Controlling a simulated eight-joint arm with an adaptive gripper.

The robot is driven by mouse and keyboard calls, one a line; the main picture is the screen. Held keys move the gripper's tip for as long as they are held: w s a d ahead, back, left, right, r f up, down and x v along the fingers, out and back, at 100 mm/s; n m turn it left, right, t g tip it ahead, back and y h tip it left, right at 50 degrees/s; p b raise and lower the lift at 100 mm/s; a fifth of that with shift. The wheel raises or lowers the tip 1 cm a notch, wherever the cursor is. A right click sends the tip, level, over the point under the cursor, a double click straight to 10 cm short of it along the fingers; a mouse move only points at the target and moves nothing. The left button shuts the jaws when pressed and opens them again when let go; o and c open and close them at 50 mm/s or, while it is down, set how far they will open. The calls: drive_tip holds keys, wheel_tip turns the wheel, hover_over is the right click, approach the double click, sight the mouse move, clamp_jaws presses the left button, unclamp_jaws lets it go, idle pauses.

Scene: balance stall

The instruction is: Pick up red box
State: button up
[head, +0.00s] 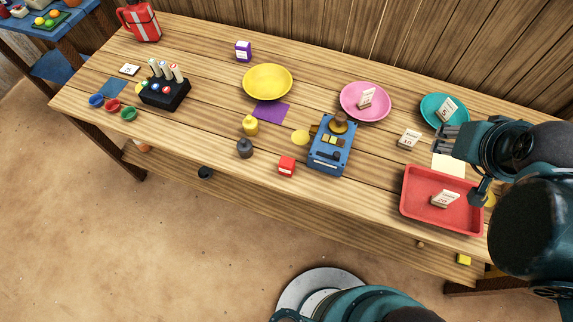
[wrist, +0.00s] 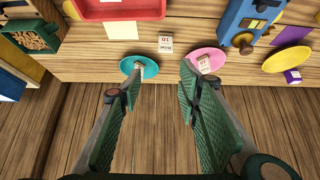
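The red box (head: 287,166) is a small red block with a white label. It stands near the front edge of the wooden table, left of the blue balance device, in the head view. I cannot make it out in the wrist view. My gripper (head: 440,143) is at the right side of the table, far to the right of the red box. In the wrist view my gripper (wrist: 161,68) has its two green-padded fingers wide apart, with nothing between them.
The blue device (head: 327,165) stands between my gripper and the red box. A red tray (head: 412,215) lies at the front right. Pink (head: 350,105), teal (head: 428,105) and yellow (head: 267,80) plates line the back. A dark weight (head: 245,148) stands left of the box.

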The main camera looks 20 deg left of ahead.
drive_tip(key=shift+o, duration=0.5)
drive_tip(key=n+g+p, duration=0.2)
drive_tip(key=n+g, duration=0.5)
drive_tip(key=n, duration=1.1)
hover_over(287, 162)
drive_tip(key=f, duration=1.9)
drive_tip(key=shift+w+d, duration=0.35)
drive_tip(key=shift+d, duration=0.05)
drive_tip(key=shift+s+a+f, duration=0.3)
drive_tip(key=shift+s+a, duration=0.05)
drive_tip(key=shift+f, duration=1.3)
